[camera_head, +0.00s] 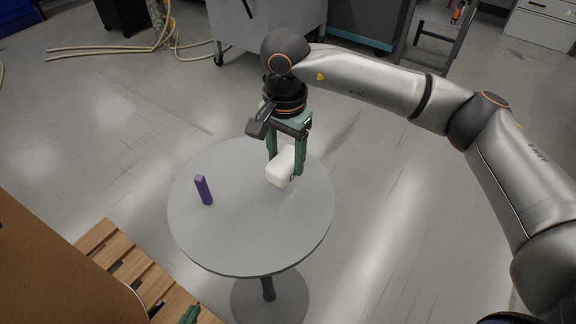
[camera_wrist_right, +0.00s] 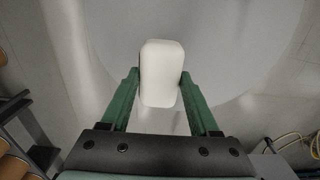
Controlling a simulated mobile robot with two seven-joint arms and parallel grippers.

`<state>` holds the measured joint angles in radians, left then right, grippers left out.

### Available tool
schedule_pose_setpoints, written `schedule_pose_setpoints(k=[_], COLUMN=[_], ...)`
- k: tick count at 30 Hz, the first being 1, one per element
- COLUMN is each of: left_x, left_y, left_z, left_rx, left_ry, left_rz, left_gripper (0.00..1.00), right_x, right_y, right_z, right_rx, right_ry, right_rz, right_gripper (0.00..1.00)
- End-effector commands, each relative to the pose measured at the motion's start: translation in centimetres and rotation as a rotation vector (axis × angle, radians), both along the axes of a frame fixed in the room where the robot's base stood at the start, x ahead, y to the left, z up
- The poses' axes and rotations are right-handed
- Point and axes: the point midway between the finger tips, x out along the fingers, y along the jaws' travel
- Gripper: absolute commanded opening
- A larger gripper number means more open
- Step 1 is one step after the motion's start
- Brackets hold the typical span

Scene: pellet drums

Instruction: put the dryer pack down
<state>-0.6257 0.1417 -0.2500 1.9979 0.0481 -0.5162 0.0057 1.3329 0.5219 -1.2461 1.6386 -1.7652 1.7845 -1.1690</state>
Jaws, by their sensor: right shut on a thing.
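The dryer pack, a white rounded block (camera_head: 280,168), is between the green fingers of my right gripper (camera_head: 286,165) over the back right part of the round grey table (camera_head: 245,235). In the right wrist view the pack (camera_wrist_right: 161,72) sits between both fingertips of the right gripper (camera_wrist_right: 161,88), which is shut on it. Whether the pack's underside touches the table top cannot be told. Only a small green part of my left gripper (camera_head: 190,315) shows at the bottom edge, and its fingers are mostly out of view.
The front and middle of the table top are bare. A wooden pallet (camera_head: 130,265) and a brown drum (camera_head: 60,265) are at the lower left. A grey cabinet (camera_head: 265,30) stands behind.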

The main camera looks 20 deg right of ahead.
Motion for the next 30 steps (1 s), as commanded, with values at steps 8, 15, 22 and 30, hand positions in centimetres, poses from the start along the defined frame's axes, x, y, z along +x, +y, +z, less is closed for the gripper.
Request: schedule_pose_setpoints(k=[8, 15, 22, 30], left_x=[-0.4, -0.7, -0.6, -0.2], left_y=[0.1, 0.1, 0.0, 0.0], left_z=[-0.4, -0.6, -0.4, -0.4], left_rx=[0.002, 0.003, 0.001, 0.000], left_ry=[0.011, 0.019, 0.015, 0.007], left_rz=[0.001, 0.000, 0.000, -0.001], left_gripper=[0.00, 0.00, 0.00, 0.00], right_x=[1.2, 1.4, 1.5, 1.4], right_y=[-0.9, -1.1, -1.1, -1.1], right_z=[-1.7, -5.0, -5.2, -5.5], right_rx=[0.001, 0.000, 0.001, 0.001], right_ry=[0.001, 0.001, -0.002, -0.001], right_rz=[-0.002, 0.000, 0.001, 0.001], right_gripper=[0.01, 0.01, 0.01, 0.72])
